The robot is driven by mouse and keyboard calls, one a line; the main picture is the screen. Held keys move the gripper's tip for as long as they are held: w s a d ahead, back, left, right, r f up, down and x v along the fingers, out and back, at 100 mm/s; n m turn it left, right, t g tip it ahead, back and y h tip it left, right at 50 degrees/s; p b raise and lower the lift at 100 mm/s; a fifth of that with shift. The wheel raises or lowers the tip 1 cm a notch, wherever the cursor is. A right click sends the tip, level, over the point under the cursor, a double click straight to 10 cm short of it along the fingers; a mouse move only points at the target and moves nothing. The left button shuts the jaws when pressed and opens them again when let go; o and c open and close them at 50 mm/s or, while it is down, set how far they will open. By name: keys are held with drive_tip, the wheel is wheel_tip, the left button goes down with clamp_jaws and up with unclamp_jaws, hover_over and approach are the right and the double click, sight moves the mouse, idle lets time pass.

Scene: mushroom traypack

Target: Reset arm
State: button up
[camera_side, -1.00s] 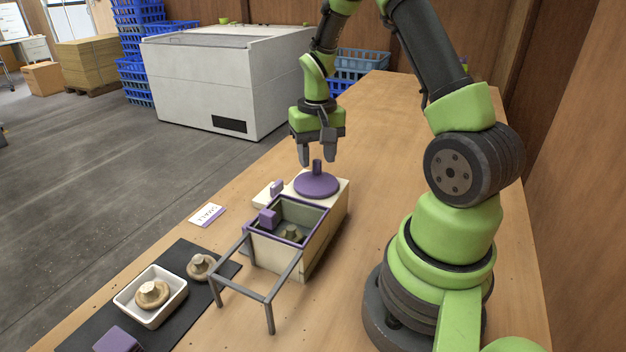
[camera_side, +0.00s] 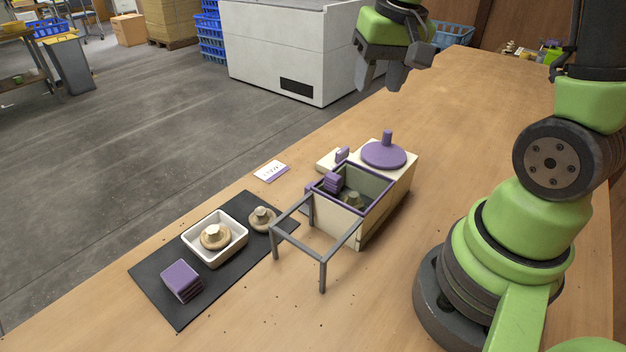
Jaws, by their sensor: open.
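My gripper (camera_side: 382,78) is open and empty, with its fingers pointing down, at the top of the view. It is raised above the far part of the table and apart from everything on it. Below it in the picture, a purple round lid with a knob (camera_side: 384,154) sits on the cream box (camera_side: 405,182). The box's purple-rimmed bin (camera_side: 378,205) holds a mushroom (camera_side: 353,200) and a purple block (camera_side: 332,183). A white tray (camera_side: 238,244) on the black mat (camera_side: 190,310) holds another mushroom (camera_side: 214,237). A further mushroom (camera_side: 262,218) lies beside the tray.
A grey metal frame (camera_side: 322,272) stands in front of the bin. A purple block (camera_side: 181,281) lies on the mat. A white and purple card (camera_side: 271,171) lies near the table's left edge.

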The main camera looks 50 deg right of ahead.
drive_tip(key=s+a+r+n+t+y, duration=0.2)
drive_tip(key=s+a+r+n+t, duration=0.1)
drive_tip(key=s+a+r, duration=0.5)
drive_tip(key=s+a+t, duration=0.1)
drive_tip(key=s+a, duration=0.1)
drive_tip(key=a, duration=0.2)
drive_tip(key=shift+s+t, duration=0.3)
drive_tip(key=shift+t, duration=0.1)
idle(0.6)
